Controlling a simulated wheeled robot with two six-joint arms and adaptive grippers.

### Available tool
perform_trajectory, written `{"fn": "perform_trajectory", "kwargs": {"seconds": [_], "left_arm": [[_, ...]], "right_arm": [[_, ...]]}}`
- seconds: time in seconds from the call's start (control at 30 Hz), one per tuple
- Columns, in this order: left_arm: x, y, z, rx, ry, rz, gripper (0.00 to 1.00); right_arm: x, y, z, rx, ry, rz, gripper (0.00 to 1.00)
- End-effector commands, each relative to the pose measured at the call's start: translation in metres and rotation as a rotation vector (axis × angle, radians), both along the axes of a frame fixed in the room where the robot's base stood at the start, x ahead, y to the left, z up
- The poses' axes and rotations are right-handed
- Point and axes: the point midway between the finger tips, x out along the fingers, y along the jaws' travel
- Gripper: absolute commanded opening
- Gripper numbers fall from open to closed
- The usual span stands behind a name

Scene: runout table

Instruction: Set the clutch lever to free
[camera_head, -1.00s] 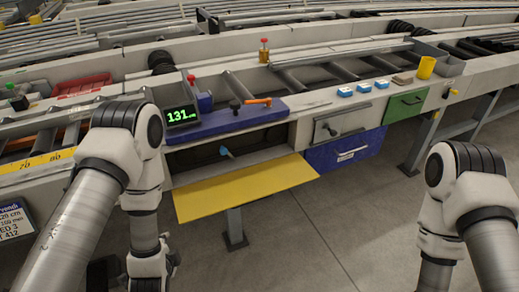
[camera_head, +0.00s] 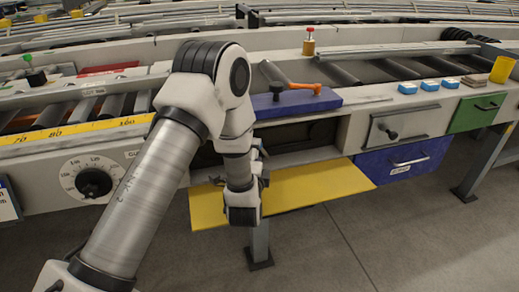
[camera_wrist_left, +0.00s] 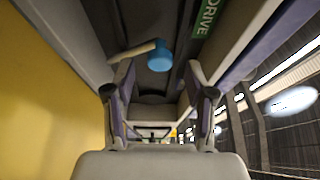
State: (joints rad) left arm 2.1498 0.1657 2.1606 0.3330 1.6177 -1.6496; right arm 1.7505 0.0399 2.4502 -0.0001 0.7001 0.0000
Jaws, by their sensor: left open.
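The clutch lever (camera_wrist_left: 160,55) shows in the left wrist view as a blue knob on a pale shaft that runs to the left, inside a dark recess. A green label reading DRIVE (camera_wrist_left: 208,18) is to its upper right. In the head view my left arm hides the lever. My left gripper (camera_wrist_left: 161,88) is open and empty. Its two fingers point into the recess, with the knob ahead of them and between their lines, apart from both. In the head view the left gripper (camera_head: 262,166) is at the recess mouth, mostly hidden by its own wrist. My right gripper is not in view.
A yellow flap (camera_head: 310,188) juts out below the recess. A dial (camera_head: 93,183) is at left.

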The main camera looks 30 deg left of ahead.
Motion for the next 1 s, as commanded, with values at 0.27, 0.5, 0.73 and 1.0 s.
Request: {"fn": "perform_trajectory", "kwargs": {"seconds": [0.27,0.5,0.73,1.0], "left_arm": [[0.035,0.018,-0.001,0.000,0.000,-0.001,0.55],[0.036,0.018,0.000,0.000,0.001,-0.002,0.51],[0.036,0.018,0.000,0.000,0.001,-0.002,0.00],[0.037,0.017,0.003,0.012,0.013,-0.002,0.00]], "right_arm": [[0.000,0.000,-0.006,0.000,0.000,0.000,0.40],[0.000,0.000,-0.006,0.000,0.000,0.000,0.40],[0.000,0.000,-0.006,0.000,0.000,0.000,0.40],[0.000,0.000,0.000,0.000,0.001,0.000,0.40]]}}
